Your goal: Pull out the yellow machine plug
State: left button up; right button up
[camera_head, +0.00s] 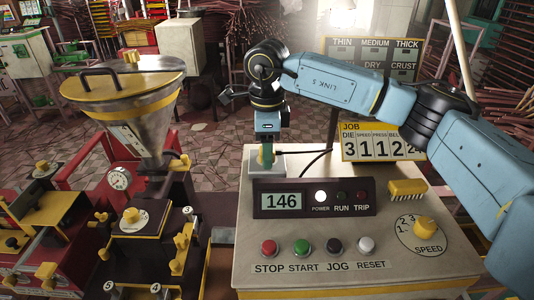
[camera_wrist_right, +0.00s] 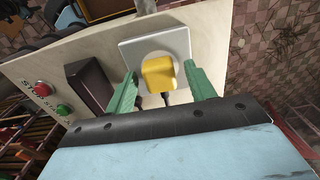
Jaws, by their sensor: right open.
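The yellow plug (camera_wrist_right: 158,74) sits in a white square socket (camera_wrist_right: 181,42) on top of the cream control cabinet, with a dark cord leaving it. In the right wrist view, my right gripper (camera_wrist_right: 161,84) is open, with one green finger on each side of the plug. I cannot tell whether either finger touches it. In the head view, the right gripper (camera_head: 266,158) points down over the socket (camera_head: 281,164) and mostly hides the plug. My left gripper is not in clear view.
The cabinet (camera_head: 335,272) carries a display reading 146 (camera_head: 284,200), several buttons and a yellow speed knob (camera_head: 425,227). A yellow comb-like block (camera_head: 407,188) lies at its right. A job sign (camera_head: 380,141) stands behind. A metal hopper (camera_head: 133,105) stands at left.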

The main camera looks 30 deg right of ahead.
jog(key=shift+c, duration=0.4)
grip_shut()
jog(key=shift+r+p, duration=1.95)
jog(key=shift+r, duration=1.1)
